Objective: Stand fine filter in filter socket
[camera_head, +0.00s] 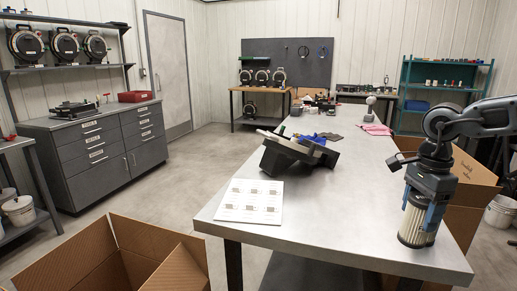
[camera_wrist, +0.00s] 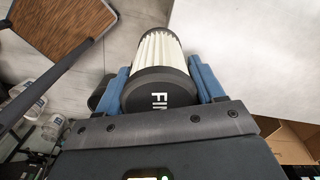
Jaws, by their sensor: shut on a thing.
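The fine filter (camera_head: 416,224) has a pale pleated body and a dark cap. My gripper (camera_head: 420,204) is shut on it, with blue fingers on either side of the cap. In the head view it hangs upright at the table's right side; I cannot tell its exact height over the surface. In the wrist view, the filter (camera_wrist: 158,50) lies between the fingers of my gripper (camera_wrist: 160,84), and its cap shows the letters "FIN". A dark, tilted device (camera_head: 295,152) sits on the table, left of my gripper. I cannot pick out the filter socket.
The long grey table (camera_head: 340,215) has clear room between the device and my gripper. A white instruction sheet (camera_head: 250,200) lies at its left edge. A pink cloth (camera_head: 375,128) and a knobbed stand (camera_head: 370,108) are farther back. Cardboard boxes stand at front left (camera_head: 110,262) and right (camera_head: 468,195).

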